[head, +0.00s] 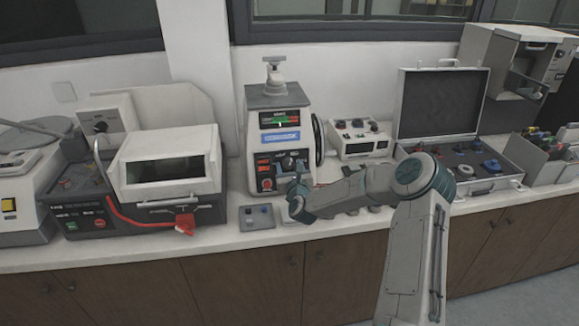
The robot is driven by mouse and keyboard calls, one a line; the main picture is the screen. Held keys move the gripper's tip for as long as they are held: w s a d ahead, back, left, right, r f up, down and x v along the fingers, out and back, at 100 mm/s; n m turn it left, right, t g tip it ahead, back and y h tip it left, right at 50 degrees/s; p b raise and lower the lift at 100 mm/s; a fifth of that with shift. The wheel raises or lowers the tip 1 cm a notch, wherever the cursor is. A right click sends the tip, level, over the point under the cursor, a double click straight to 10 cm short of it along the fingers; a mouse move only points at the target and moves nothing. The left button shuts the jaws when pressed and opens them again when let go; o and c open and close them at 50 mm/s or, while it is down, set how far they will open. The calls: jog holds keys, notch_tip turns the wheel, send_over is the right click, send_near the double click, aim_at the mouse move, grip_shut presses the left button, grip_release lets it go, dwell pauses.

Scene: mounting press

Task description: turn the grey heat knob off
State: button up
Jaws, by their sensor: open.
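The mounting press (279,103), a white and grey machine with a lit display, stands on the counter in the middle of the head view. Its lower front has a dark control panel with a red knob (267,184) at the bottom left. A small dark or grey knob (287,162) shows near the panel's middle; I cannot read its pointer or markings. My gripper (298,170) is in front of the panel's right part, open, with nothing seen between its fingers. It hides part of the panel, and I cannot tell whether it touches a knob.
A white-hooded machine (165,160) with a red handle stands left of the press. A small white control box (358,140) and an open case (441,104) stand to the right. A small grey switch plate (256,217) lies at the counter's front edge.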

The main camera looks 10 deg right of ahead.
jog(key=shift+c, duration=0.3)
jog(key=c, duration=0.9)
